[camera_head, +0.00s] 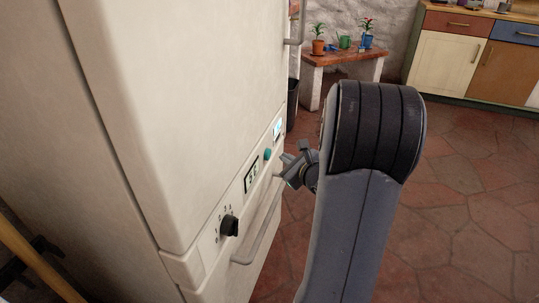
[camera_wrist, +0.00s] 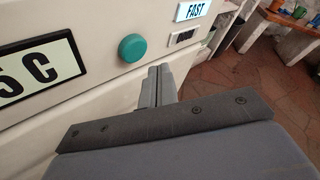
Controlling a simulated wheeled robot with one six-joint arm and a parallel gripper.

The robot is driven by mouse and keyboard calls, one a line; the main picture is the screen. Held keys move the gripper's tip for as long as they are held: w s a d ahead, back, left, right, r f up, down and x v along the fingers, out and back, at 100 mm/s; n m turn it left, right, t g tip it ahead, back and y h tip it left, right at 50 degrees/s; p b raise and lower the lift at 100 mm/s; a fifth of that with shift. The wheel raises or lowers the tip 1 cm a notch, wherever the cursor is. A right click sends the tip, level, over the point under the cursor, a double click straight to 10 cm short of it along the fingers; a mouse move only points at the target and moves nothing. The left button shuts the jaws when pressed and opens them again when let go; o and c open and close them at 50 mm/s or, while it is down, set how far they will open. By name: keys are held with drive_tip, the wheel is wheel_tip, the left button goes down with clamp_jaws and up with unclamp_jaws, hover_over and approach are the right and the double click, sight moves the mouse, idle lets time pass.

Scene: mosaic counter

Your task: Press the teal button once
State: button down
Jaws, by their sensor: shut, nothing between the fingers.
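The teal button (camera_head: 267,154) is a round knob on the control panel of a cream fridge-like appliance. My gripper (camera_head: 287,168) is shut and empty, close to the panel. In the wrist view my gripper's fingers (camera_wrist: 157,72) end below and to the right of the button, with a visible gap between them and it.
A black dial (camera_head: 229,226) and a handle bar (camera_head: 262,232) stick out from the appliance (camera_head: 180,110). A bench (camera_head: 345,61) with potted plants stands behind, and cabinets (camera_head: 447,58) stand at the back right. The tiled floor at the right is clear.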

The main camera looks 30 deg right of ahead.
drive_tip(key=s+d, duration=0.2)
drive_tip(key=shift+s+d, duration=0.2)
drive_tip(key=shift+s, duration=0.15)
idle(0.5)
drive_tip(key=shift+s+d+p, duration=1.25)
drive_tip(key=shift+s+p, duration=0.15)
drive_tip(key=shift+p, duration=0.15)
